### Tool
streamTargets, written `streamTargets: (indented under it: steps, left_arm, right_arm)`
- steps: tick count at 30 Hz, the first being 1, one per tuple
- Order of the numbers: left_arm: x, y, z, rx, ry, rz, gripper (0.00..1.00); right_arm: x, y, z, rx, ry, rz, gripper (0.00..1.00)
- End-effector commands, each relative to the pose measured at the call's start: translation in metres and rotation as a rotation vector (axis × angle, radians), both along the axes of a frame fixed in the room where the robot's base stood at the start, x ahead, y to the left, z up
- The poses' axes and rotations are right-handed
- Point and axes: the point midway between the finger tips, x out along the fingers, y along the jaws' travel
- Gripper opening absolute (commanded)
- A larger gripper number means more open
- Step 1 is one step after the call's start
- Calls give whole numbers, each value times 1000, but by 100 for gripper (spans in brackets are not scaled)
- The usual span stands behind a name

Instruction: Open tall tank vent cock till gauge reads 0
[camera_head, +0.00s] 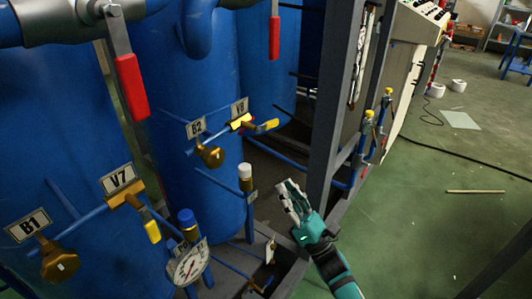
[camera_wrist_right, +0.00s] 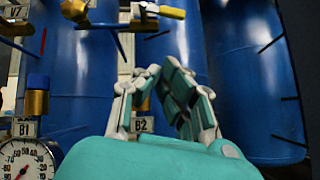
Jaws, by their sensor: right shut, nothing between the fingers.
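Blue tanks stand at the left and middle. The nearer blue tank (camera_head: 60,140) bears a yellow-handled cock labelled V7 (camera_head: 125,200) and a brass fitting labelled B1 (camera_head: 58,262). The tank behind (camera_head: 175,110) bears a yellow-handled cock labelled V8 or V9 (camera_head: 258,125) and a brass fitting labelled B2 (camera_head: 210,155). A round white gauge (camera_head: 187,264) stands low in front; it also shows in the right wrist view (camera_wrist_right: 28,160), its reading too small to tell. My right gripper (camera_head: 288,192) is shut and empty, right of the cocks and apart from them. My left gripper is not in view.
A grey upright post (camera_head: 337,90) and frame stand just right of my right gripper. Red-handled levers (camera_head: 131,86) hang from pipes above. A blue-capped fitting (camera_head: 187,222) and a white-capped fitting (camera_head: 245,176) stick up near the gauge. Open green floor (camera_head: 420,220) lies right.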

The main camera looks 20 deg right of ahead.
Motion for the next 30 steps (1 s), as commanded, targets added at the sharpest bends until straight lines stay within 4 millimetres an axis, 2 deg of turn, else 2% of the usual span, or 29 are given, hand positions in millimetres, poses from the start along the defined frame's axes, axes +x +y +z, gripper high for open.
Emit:
streamTargets:
  steps: [1,3,8,14,22,24,30]
  left_arm:
    - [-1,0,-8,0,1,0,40]
    - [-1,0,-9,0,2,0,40]
    - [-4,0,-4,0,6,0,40]
    - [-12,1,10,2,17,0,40]
    - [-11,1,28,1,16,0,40]
    - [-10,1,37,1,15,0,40]
    - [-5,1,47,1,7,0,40]
  right_arm:
    - [-3,-1,-9,-5,-22,-42,0]
    - [-5,-2,-12,-17,-44,-82,0]
    - [0,0,-3,-30,-61,-106,0]
    - [23,12,25,-28,-61,-103,0]
    - [60,30,64,-29,-59,-102,0]
    - [61,27,77,-32,-58,-104,0]
    - [63,24,94,-32,-57,-103,0]
